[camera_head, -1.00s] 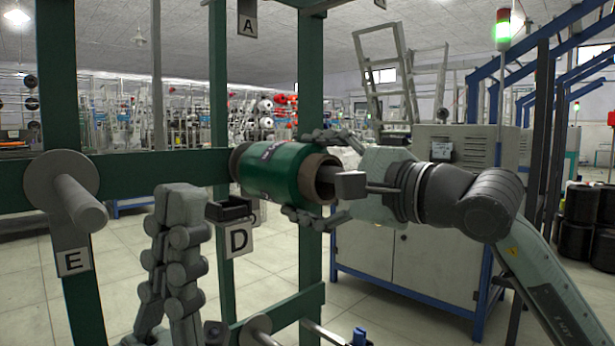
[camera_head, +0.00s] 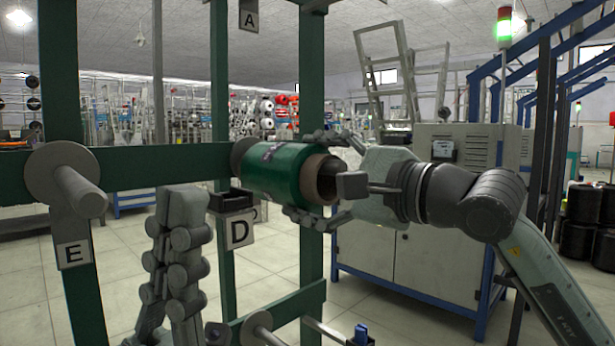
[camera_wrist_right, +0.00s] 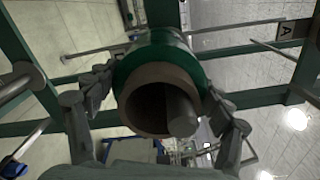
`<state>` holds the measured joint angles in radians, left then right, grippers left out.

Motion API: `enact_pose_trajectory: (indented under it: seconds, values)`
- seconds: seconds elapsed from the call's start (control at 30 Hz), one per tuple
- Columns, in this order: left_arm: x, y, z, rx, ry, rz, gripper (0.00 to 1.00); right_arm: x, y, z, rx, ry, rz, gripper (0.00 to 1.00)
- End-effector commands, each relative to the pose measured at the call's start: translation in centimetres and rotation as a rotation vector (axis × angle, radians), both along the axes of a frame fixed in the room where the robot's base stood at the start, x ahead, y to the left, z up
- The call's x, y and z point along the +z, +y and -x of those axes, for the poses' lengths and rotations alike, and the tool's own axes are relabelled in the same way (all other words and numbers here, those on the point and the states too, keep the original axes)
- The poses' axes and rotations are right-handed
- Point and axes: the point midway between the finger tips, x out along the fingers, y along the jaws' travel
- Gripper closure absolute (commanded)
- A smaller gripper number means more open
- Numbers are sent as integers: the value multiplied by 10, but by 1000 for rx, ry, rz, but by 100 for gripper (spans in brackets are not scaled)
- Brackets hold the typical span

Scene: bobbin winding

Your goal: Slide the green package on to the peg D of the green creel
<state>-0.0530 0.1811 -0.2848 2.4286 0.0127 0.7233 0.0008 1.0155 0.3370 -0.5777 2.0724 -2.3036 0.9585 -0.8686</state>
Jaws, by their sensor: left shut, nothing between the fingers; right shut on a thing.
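The green package (camera_head: 285,172), with a brown tube core, is at peg D of the green creel (camera_head: 160,168), above the D label (camera_head: 239,230). My right gripper (camera_head: 312,180) is shut around the package from the right. In the right wrist view the package (camera_wrist_right: 165,48) shows its hollow core, and the peg (camera_wrist_right: 180,112) is visible inside it, off to the right side of the bore. The peg's back disc (camera_head: 241,157) shows at the package's far end; whether they touch I cannot tell. My left gripper (camera_head: 182,200) is upright, shut and empty, left of the D label.
An empty peg with disc (camera_head: 75,185) stands at label E (camera_head: 73,254) on the left. Another peg (camera_head: 262,328) is low at the front. Label A (camera_head: 248,16) hangs above. A grey cabinet (camera_head: 385,250) stands behind my right arm.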

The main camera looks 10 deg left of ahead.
Motion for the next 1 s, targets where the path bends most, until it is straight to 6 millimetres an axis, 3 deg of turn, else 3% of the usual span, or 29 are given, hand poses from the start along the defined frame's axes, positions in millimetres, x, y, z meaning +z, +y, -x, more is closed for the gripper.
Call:
enact_pose_trajectory:
  seconds: [0.03,0.07,0.2,0.67,1.0]
  values:
    - [0,0,0,0,0,0,100,1,0,0,0,-3,-2,66]
    - [0,0,0,0,0,0,100,1,0,0,0,-3,-2,19]
    - [0,0,0,0,0,0,100,1,0,0,0,-2,-1,1]
    - [0,0,1,-2,0,0,100,0,-6,3,-2,0,1,0]
    - [0,0,0,0,0,0,100,-1,-60,42,-4,-2,3,0]
